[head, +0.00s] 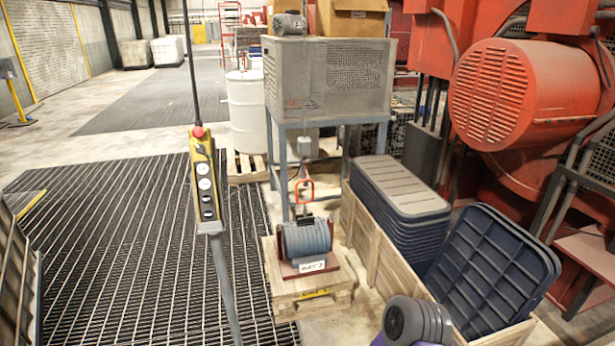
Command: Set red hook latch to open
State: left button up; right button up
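The red hook (304,191) hangs on a lifting line in the middle of the head view, just above a grey ribbed cylindrical load (306,238). Its latch is too small to tell apart from the hook, so I cannot tell whether it is open or shut. A dark link or lifting eye (303,211) shows between the hook and the load; whether it sits in the hook is unclear. Neither of my grippers shows. Only a dark grey and purple part of my own arm shows at the bottom right, well below the hook.
The load sits in a red cradle on a wooden pallet (313,306). A yellow control pendant (205,186) with a red button hangs to the left. A wooden crate (386,262) with dark lids stands right; red machinery (520,96) is beyond. Grating (120,270) at left is clear.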

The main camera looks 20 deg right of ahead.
aim_at(309, 179)
jog(key=u, duration=0.55)
jog(key=k, duration=1.25)
jog(key=u, duration=0.7)
jog(key=i, duration=2.1)
jog(key=z, duration=0.3)
jog(key=i, duration=2.3)
jog(key=z, duration=1.5)
jog(key=i, duration=1.5)
jog(key=z, duration=1.15)
